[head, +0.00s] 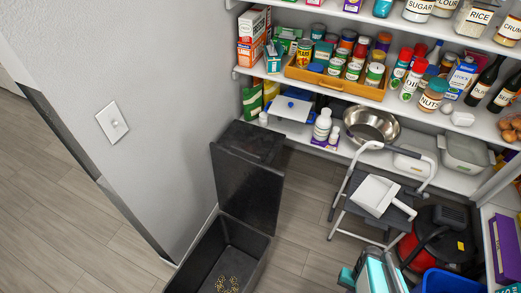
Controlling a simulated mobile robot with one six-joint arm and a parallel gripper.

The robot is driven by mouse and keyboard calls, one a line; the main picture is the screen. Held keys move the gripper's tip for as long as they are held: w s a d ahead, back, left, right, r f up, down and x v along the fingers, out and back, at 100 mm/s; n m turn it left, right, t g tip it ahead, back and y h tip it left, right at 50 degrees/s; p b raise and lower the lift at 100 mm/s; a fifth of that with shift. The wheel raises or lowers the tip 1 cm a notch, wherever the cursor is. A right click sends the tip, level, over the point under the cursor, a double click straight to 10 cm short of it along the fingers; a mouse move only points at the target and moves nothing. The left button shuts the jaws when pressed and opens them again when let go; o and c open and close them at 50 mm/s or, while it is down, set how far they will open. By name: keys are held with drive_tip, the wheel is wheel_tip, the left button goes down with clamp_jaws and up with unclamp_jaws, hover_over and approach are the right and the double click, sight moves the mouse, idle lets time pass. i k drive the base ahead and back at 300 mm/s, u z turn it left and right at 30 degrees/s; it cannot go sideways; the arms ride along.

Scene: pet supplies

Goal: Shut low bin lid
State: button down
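A low black bin (258,254) stands on the floor at the bottom, beside the grey wall. Its top is open, and a few small yellow-brown pieces lie on its floor. Its near end is cut off by the picture's lower edge. A dark panel, which looks like the bin's lid (247,190), stands upright at the bin's far end, swung up and away from the opening. My gripper is not in view.
A folding step stool (370,155) with a white dustpan (376,195) stands right of the bin. Stocked pantry shelves (300,95) rise behind. A teal-and-grey item (372,272), a blue container (445,282) and a red-and-black item (440,238) crowd the lower right. Bare floor (300,225) lies between bin and stool.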

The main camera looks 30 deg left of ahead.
sight(246, 192)
drive_tip(key=z, duration=0.05)
drive_tip(key=k, duration=1.65)
drive_tip(key=u, duration=0.95)
drive_tip(key=i, duration=1)
drive_tip(key=z, duration=0.05)
